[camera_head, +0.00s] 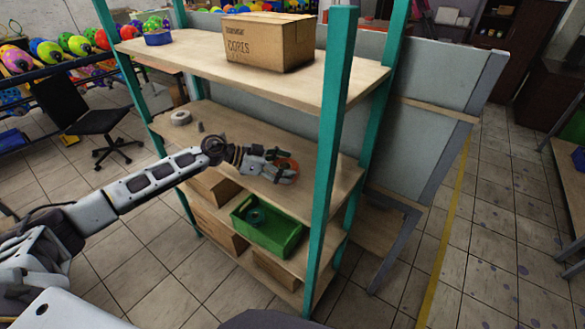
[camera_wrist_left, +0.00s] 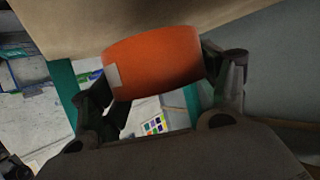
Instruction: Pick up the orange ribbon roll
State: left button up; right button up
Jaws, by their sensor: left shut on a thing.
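The orange ribbon roll (camera_wrist_left: 155,62) fills the upper middle of the left wrist view, with a small pale patch on its left side. My left gripper (camera_wrist_left: 165,80) is shut on it, one finger at each side. In the head view my left gripper (camera_head: 282,168) reaches in over the middle shelf board (camera_head: 225,135) of the teal rack. I cannot tell whether the roll touches the board. My right gripper is in neither view.
A cardboard box (camera_head: 268,42) and a small blue basket (camera_head: 157,36) stand on the top shelf. A pale roll (camera_head: 181,117) lies on the middle board. A green crate (camera_head: 268,228) and cardboard boxes sit below. A teal post (camera_head: 331,160) stands right of my gripper.

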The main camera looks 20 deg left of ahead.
pick_arm(q)
jog(key=s+a+b, duration=0.2)
jog(key=s+a, duration=0.4)
jog(key=a, duration=0.7)
jog(key=shift+s+a, duration=0.2)
jog(key=shift+a, duration=0.05)
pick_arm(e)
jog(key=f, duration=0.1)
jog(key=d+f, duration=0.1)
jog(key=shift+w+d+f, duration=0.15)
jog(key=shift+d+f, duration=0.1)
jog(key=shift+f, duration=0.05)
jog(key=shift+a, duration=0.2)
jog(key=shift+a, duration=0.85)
pick_arm(q)
jog(key=shift+w+r, duration=0.1)
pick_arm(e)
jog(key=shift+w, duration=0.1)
